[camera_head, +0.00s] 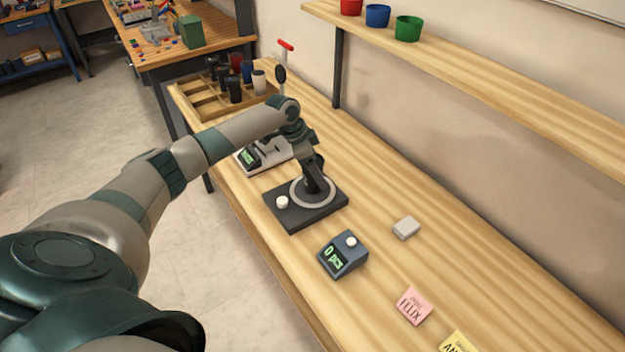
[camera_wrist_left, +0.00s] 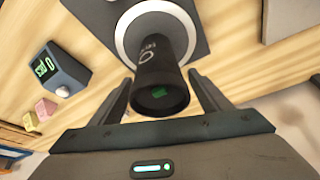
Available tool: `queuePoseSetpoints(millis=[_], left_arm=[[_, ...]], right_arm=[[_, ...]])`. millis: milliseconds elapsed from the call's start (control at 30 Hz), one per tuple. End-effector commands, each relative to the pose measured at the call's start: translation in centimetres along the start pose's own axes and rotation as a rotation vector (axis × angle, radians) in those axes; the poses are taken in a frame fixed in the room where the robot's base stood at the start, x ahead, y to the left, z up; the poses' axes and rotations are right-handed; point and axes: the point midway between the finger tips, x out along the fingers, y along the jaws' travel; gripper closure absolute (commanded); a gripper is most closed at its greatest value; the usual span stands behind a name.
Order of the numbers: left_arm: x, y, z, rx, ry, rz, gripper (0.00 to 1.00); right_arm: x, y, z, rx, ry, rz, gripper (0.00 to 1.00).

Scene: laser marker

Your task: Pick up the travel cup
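A dark travel cup (camera_head: 318,186) stands on the pale ring of a black square platform (camera_head: 279,217) that has a white knob. In the left wrist view the cup (camera_wrist_left: 161,80) shows its dark top, with a small green patch, and pale marking on its side. My left gripper (camera_head: 312,172) is over the cup in the head view and partly hides it. In the wrist view the fingers of my left gripper (camera_wrist_left: 162,92) are spread on either side of the cup, with a narrow gap showing at each side. My right gripper is not in view.
A wooden tray (camera_head: 207,107) with several cups stands at the table's far end. A device with a green display (camera_head: 247,158) sits behind the platform. A blue counter box (camera_head: 342,254), a grey block (camera_head: 406,228) and a pink note (camera_head: 412,306) lie nearer. A shelf (camera_head: 470,75) runs above.

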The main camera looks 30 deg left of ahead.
Motion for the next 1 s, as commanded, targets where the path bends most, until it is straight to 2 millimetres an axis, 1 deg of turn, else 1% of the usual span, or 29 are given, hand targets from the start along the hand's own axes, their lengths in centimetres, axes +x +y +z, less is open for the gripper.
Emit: queuePoseSetpoints(millis=[33,100,567,733,867,900,1000], left_arm=[[0.0,0.0,0.0,0.000,0.000,0.000,0.42],[0.0,0.0,0.0,0.000,0.000,0.000,0.55],[-0.4,-0.1,-0.2,0.001,0.002,-0.002,0.55],[-1.6,-0.1,-0.7,0.002,0.003,-0.003,0.55],[-3.3,-0.1,-1.5,0.002,0.005,-0.005,0.55],[-3.8,0.1,-1.7,0.004,0.003,-0.003,0.55],[-4.4,1.6,-2.1,0.005,0.001,-0.001,0.55]], right_arm=[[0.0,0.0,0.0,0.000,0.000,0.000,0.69],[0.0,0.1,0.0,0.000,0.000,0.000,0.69],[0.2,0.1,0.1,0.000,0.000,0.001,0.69],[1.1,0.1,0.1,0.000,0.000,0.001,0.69],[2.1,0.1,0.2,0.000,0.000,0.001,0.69],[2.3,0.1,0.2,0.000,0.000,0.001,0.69],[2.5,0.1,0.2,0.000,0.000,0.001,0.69]])
